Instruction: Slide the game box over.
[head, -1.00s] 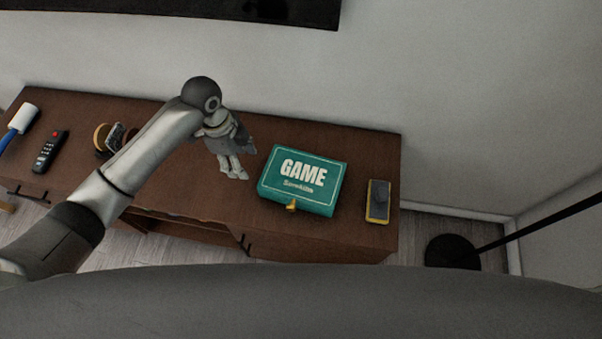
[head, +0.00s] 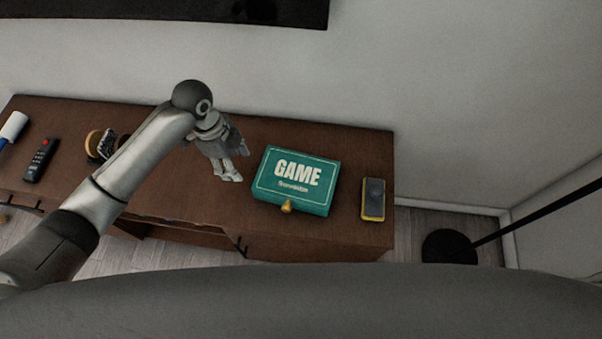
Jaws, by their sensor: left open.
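The game box (head: 297,181) is a teal box with white "GAME" lettering and a small gold clasp on its front. It lies flat on the right part of the brown wooden cabinet (head: 340,240). My left gripper (head: 233,174) is open and empty, just left of the box, with its fingertips pointing down near the cabinet top. A small gap shows between the fingers and the box's left side. My right gripper is not in view.
A yellow and dark grey block-like object (head: 373,199) lies right of the box, near the cabinet's right end. A black remote (head: 41,160), a white roller (head: 13,127) and small round items (head: 100,144) lie at the left. A black round base (head: 449,247) stands on the floor at right.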

